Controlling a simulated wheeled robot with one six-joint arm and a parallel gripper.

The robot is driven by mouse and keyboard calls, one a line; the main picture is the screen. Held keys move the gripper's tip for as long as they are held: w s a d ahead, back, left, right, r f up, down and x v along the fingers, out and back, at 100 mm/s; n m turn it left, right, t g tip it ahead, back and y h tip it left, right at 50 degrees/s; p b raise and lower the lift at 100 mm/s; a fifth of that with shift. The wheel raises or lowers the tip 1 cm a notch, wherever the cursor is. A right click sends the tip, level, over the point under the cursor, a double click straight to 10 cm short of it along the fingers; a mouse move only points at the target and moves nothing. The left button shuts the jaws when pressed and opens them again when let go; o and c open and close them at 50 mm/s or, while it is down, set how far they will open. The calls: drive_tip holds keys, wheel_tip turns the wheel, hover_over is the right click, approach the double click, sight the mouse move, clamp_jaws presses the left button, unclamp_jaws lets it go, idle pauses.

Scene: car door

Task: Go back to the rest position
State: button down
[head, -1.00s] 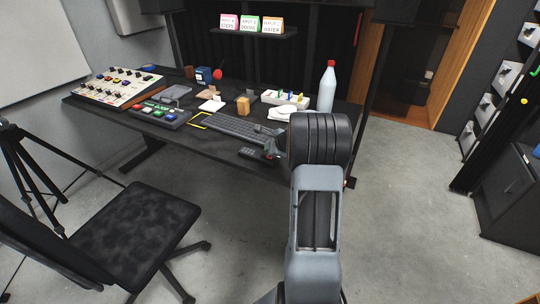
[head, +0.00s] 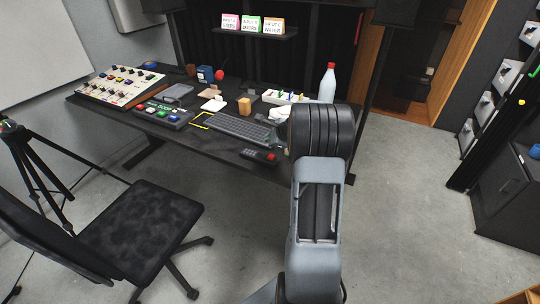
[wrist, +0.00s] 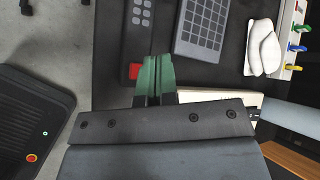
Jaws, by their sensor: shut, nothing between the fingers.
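My gripper (wrist: 154,82) shows in the wrist view with its green fingers together and nothing between them. It is over the front edge of the black desk (head: 215,158). The fingertips appear close to the red end of a dark remote control (wrist: 139,35) in that view; the height gap cannot be judged. In the head view the remote (head: 258,155) lies on the desk's front edge, just left of my arm. My forearm hides most of the gripper there.
On the desk are a keyboard (head: 240,129), a mixing console (head: 118,87), a button panel (head: 164,114), an orange block (head: 244,104) and a red-capped bottle (head: 328,84). A black chair (head: 140,230) stands at front left. Drawers (head: 508,195) are at right. Floor between is clear.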

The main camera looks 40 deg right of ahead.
idle(0.3)
drive_tip(key=s+a+r+n+g+y+p, duration=0.15)
drive_tip(key=s+a+n+g, duration=0.35)
drive_tip(key=s+a+n, duration=0.65)
drive_tip(key=s+a+r+n+h+p, duration=0.3)
drive_tip(key=s+a+r+n+p, duration=0.4)
drive_tip(key=s+a+r+n, duration=0.6)
drive_tip(key=shift+s+a+r+n, duration=0.2)
drive_tip(key=shift+a+r+n, duration=0.15)
drive_tip(key=shift+a+r, duration=0.55)
